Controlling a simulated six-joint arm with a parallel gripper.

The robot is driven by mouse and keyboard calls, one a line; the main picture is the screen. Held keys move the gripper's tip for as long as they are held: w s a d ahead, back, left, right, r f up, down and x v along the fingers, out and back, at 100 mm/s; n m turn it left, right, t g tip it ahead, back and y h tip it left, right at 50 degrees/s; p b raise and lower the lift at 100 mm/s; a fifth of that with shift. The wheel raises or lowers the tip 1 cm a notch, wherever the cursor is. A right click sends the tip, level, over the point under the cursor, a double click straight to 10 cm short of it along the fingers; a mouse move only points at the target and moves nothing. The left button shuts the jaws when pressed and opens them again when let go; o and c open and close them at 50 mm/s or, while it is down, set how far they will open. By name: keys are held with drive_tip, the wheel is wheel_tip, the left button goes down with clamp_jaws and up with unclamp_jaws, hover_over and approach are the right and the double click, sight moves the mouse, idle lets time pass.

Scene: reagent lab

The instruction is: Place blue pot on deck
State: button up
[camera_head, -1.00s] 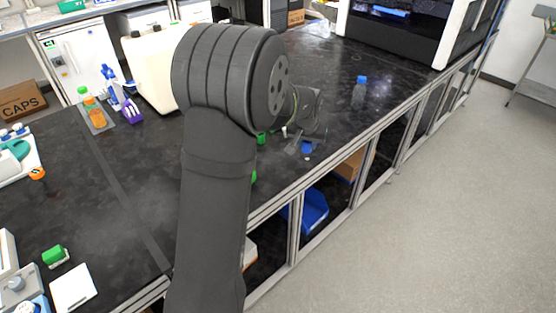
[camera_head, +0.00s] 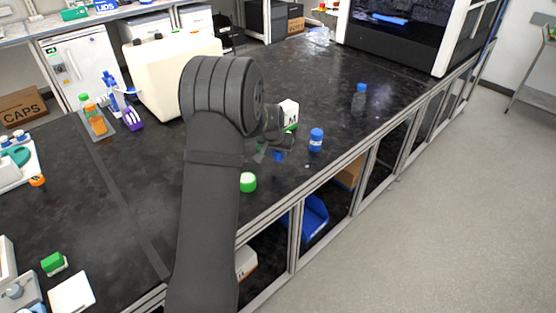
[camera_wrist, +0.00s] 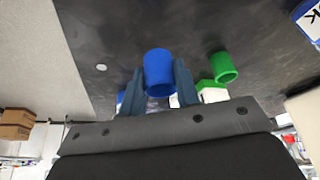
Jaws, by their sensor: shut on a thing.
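The blue pot (camera_head: 278,156) shows as a small blue patch at my gripper (camera_head: 268,150), over the black bench. In the wrist view the blue pot (camera_wrist: 159,73) sits between the two fingers of my gripper (camera_wrist: 159,68), which is shut on it. A white part shows below its blue part, partly hidden by the gripper. Whether the pot touches the bench cannot be told. No part is clearly recognisable as the deck.
A blue-capped bottle (camera_head: 316,140) stands right of my gripper, and another (camera_head: 360,97) farther back. A green-lidded pot (camera_head: 248,182) stands nearer, beside my arm. A large white-framed machine (camera_head: 400,35) stands at the back right.

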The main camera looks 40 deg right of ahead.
sight(277, 157)
drive_tip(key=shift+f, duration=1.75)
drive_tip(key=shift+f, duration=0.2)
drive_tip(key=o, duration=1)
drive_tip(key=shift+c, duration=0.2)
drive_tip(key=v, duration=1.6)
drive_tip(key=shift+s+r, duration=0.2)
drive_tip(key=shift+r, duration=0.05)
drive_tip(key=shift+o, duration=0.4)
drive_tip(key=shift+s+a+r, duration=0.1)
drive_tip(key=shift+a+r, duration=0.05)
drive_tip(key=shift+r, duration=0.25)
